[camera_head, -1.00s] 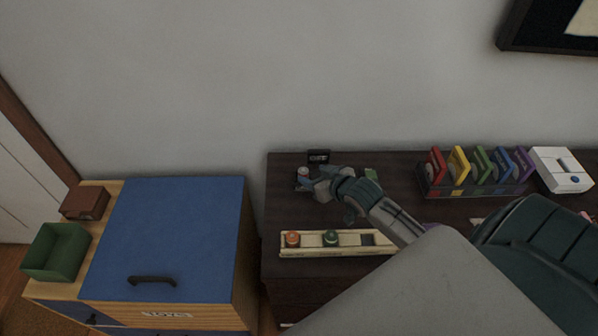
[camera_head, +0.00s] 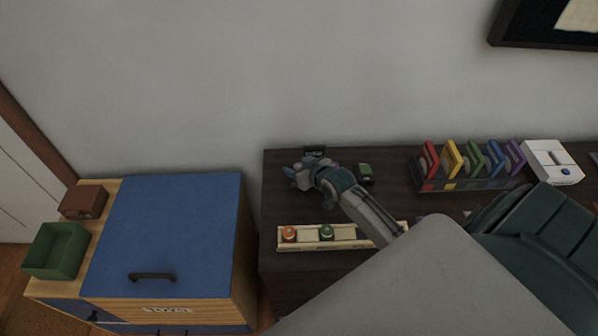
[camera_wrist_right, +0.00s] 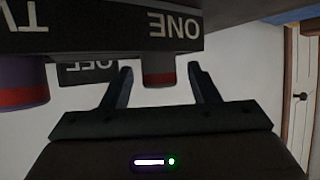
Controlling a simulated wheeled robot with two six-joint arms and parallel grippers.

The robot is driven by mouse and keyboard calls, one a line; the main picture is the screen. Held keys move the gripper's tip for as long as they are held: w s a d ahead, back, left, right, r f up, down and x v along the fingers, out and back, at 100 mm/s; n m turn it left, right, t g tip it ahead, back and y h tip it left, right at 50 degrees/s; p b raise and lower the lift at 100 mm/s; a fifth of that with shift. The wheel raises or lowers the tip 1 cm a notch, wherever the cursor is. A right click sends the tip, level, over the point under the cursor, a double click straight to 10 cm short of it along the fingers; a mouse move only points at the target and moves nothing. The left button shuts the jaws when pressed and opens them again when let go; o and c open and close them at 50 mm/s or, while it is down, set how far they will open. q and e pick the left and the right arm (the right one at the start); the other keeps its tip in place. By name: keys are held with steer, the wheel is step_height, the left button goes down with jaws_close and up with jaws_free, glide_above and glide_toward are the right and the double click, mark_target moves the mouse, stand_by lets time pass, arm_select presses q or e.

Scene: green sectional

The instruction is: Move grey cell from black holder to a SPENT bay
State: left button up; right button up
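The right wrist view is upside down. In it, a black holder (camera_wrist_right: 100,38) lettered "ONE" and "TV" crosses the top. A grey cell with a red band (camera_wrist_right: 158,68) stands in it by "ONE", between the two fingers with a gap on each side. My right gripper (camera_head: 294,172) is open around the cell; its fingers also show in the wrist view (camera_wrist_right: 160,88). In the head view the gripper hides the cell and most of the holder. A cream tray (camera_head: 285,245) holds an orange cell (camera_head: 289,233) and a green cell (camera_head: 327,232); its right part is behind my arm, its labels unreadable. My left gripper is out of view.
A purple cell (camera_wrist_right: 25,88) with a red band stands by "TV". A small black "OFF" block (camera_wrist_right: 88,70) is near the wall. A green-topped dark item (camera_head: 364,173) lies right of the gripper. A rack of coloured discs (camera_head: 470,184) and a white box (camera_head: 550,163) stand further right.

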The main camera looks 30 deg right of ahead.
steer(key=c, duration=1.1)
steer(key=shift+o, duration=0.2)
steer(key=shift+r, duration=0.15)
